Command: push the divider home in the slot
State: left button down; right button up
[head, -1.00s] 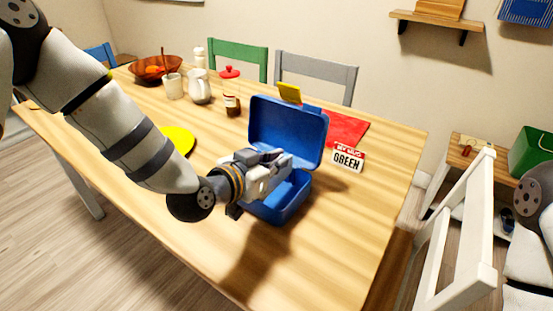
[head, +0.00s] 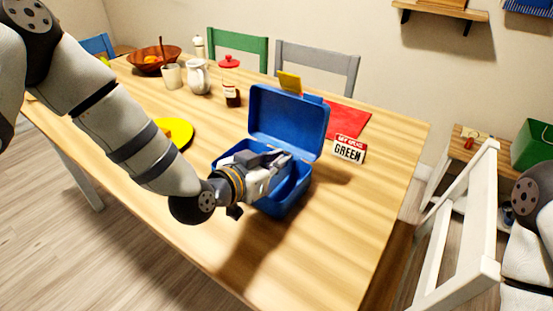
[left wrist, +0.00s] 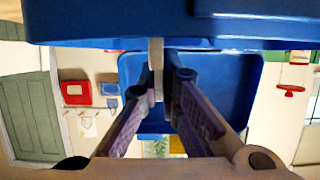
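The blue box (head: 263,207) stands on the table with its lid (head: 290,122) raised at the back. My left gripper (head: 284,158) reaches over its open tray from the left, in front of the lid. In the left wrist view the two fingers (left wrist: 171,78) point inward with their tips close together. My right gripper is out of view.
A yellow plate (head: 180,131) lies left, near my arm. A jar (head: 231,85) and pitcher (head: 198,77) stand behind. The table's front right is clear.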

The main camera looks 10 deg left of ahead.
pick_arm(q)
jog(key=shift+f, duration=0.7)
jog(key=c, duration=1.7)
grip_release()
jog(key=v, duration=1.2)
